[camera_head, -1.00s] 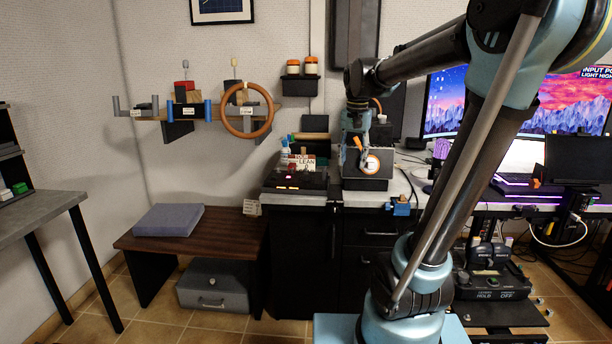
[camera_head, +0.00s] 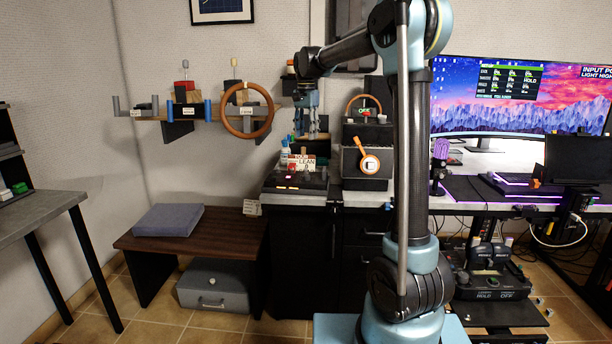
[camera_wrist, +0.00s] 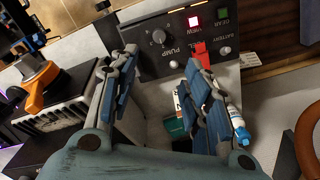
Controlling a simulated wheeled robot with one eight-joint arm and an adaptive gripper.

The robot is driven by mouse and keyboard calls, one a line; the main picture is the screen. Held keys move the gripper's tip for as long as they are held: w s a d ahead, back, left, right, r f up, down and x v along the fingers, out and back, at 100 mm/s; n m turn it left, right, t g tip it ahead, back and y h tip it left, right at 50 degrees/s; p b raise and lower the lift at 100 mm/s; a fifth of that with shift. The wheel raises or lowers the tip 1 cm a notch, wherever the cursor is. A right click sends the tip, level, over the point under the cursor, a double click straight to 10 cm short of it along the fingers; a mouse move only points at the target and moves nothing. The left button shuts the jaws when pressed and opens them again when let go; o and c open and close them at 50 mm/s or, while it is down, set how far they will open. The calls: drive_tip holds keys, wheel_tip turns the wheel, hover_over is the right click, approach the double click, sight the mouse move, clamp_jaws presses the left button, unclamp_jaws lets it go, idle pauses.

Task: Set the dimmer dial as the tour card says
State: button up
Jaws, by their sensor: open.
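My gripper (camera_head: 312,132) is open and empty, pointing down above the low cabinet at centre. Part of a white card (camera_wrist: 181,97) shows between the fingers.
A blue-white bottle (camera_wrist: 239,126) is close to one finger. An orange handle (camera_head: 362,147) is on a dark box to the right. A brown steering wheel (camera_head: 228,110) hangs at left.

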sight(307, 175)
wheel_tip(307, 175, down, 17)
drive_tip(key=shift+r, duration=0.1)
idle(0.5)
